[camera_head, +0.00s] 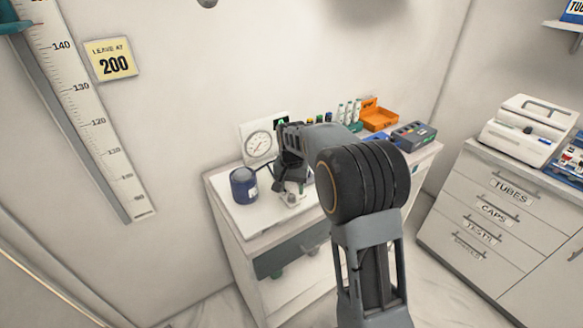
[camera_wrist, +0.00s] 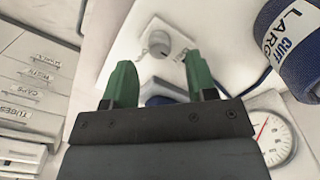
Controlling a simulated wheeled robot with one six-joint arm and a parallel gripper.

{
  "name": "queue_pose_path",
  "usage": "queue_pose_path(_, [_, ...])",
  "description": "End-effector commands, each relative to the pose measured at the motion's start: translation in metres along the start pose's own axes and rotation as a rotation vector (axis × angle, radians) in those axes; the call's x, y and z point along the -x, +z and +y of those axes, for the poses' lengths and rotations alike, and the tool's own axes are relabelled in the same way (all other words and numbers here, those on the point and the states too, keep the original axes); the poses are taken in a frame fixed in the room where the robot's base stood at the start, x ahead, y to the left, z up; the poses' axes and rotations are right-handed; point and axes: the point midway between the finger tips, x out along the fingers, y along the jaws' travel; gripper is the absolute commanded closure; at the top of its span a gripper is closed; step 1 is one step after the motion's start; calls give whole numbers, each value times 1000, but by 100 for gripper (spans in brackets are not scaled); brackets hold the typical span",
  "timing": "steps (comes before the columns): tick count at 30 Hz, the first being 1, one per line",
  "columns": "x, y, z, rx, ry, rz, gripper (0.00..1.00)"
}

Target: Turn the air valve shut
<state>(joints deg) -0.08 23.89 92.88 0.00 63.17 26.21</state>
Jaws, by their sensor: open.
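In the wrist view a small round grey knob (camera_wrist: 160,44), which looks like the air valve, sits on a white base (camera_wrist: 190,30). A dark blue rounded thing (camera_wrist: 160,100) shows partly behind the gripper's body. In the head view my gripper (camera_head: 290,172) points down over the cabinet top, and a small pale fitting (camera_head: 292,198) shows beneath it. The arm hides part of this area.
A blue cuff roll marked LARGE (camera_wrist: 295,45) stands close by; it also shows in the head view (camera_head: 243,185). A pressure gauge (camera_head: 258,146) stands behind. Bottles, an orange bin (camera_head: 380,119) and a grey box (camera_head: 413,135) occupy the cabinet's right side. Clear top lies at front left.

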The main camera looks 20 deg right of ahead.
Motion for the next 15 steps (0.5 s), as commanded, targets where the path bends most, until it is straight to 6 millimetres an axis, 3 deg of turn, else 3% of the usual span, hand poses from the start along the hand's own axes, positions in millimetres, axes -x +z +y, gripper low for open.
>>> queue_pose_path(9, [66, 0, 0, 0, -2, 3, 48])
queue_pose_path(15, [91, 0, -1, 1, -1, 2, 48])
